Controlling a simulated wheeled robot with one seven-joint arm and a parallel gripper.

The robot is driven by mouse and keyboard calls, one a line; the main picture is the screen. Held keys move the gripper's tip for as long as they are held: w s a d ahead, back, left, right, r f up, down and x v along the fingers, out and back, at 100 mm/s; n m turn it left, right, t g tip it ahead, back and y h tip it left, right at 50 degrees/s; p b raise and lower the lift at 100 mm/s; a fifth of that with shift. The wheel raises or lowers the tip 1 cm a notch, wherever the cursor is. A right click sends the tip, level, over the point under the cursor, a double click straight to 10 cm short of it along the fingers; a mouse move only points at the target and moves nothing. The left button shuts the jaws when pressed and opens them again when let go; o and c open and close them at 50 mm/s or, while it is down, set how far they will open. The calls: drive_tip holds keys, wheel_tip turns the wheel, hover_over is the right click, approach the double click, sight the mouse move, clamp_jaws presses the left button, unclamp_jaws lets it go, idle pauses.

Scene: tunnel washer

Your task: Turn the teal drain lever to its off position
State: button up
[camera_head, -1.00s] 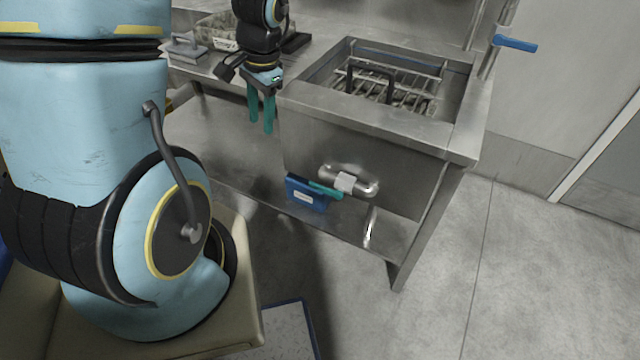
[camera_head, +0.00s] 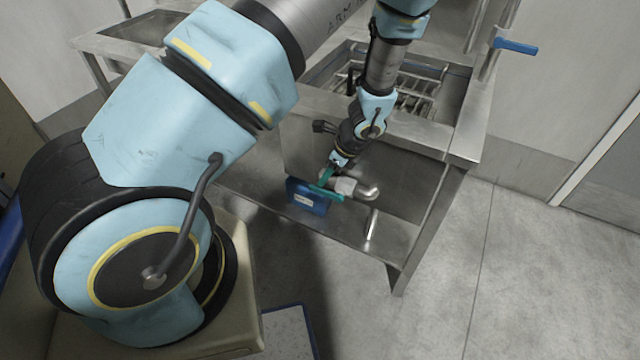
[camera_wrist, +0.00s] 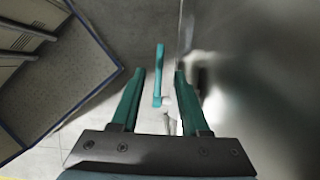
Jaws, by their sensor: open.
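The teal drain lever (camera_head: 331,194) sits on a short metal drain pipe (camera_head: 367,192) at the front of the sink unit, lying roughly sideways and pointing left. My gripper (camera_head: 327,176) has teal fingers and is down at the lever's left part, close to it. In the wrist view the lever (camera_wrist: 158,76) shows as a narrow teal bar between the two open fingers of my gripper (camera_wrist: 160,73). It reaches past the fingertips, and I cannot tell whether a finger touches it.
A blue box with a white label (camera_head: 306,198) is just left of and below the lever. The steel sink (camera_head: 440,138) with a wire rack is above. A blue-handled lever (camera_head: 515,46) is on a pipe at upper right. The floor at right is clear.

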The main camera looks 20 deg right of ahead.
sight(325, 193)
drive_tip(key=x, duration=0.5)
drive_tip(key=shift+a+f, duration=0.15)
drive_tip(key=shift+f, duration=0.15)
clamp_jaws()
idle(1.2)
